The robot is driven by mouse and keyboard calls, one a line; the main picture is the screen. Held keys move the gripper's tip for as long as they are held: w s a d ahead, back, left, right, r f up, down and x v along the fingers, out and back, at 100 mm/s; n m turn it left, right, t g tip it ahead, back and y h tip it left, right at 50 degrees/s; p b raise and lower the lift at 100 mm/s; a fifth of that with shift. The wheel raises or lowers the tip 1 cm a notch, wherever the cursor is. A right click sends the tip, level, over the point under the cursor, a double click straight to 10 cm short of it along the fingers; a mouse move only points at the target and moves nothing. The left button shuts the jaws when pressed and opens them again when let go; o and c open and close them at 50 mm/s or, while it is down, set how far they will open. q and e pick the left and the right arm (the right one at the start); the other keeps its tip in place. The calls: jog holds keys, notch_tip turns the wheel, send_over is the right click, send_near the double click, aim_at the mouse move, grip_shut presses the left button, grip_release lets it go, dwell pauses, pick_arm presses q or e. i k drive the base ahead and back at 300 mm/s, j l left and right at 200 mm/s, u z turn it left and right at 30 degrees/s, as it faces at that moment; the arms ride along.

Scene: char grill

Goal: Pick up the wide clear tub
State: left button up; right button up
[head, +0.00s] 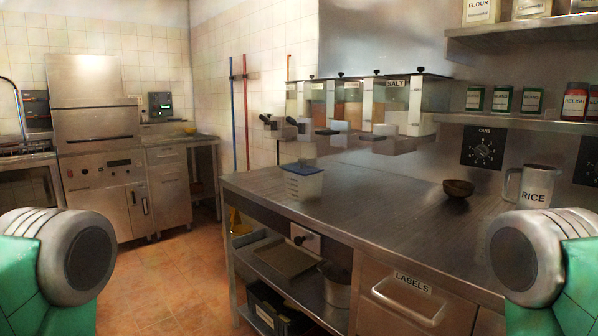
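A squarish, pale translucent tub (303,186) with a blue rim stands upright on the far left part of the steel counter in the head view. It looks like the clear tub of the task, and nothing touches it. My two arms show only as rounded grey and green links at the lower left and lower right edges. Neither gripper is in view, so what they hold cannot be seen.
The steel counter (375,203) is mostly bare. A dark bowl (458,188) and a RICE pitcher (534,186) stand at its right. Wall dispensers (365,105) hang above. Below are a drawer (408,300) and a low shelf with a pot (336,286). The tiled floor at left is open.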

aim_at(305, 189)
jog(key=z, duration=0.3)
jog(key=i+j+z, duration=0.25)
jog(key=z, duration=0.25)
jog(key=i+j+z, duration=0.15)
jog(key=j+z, duration=0.35)
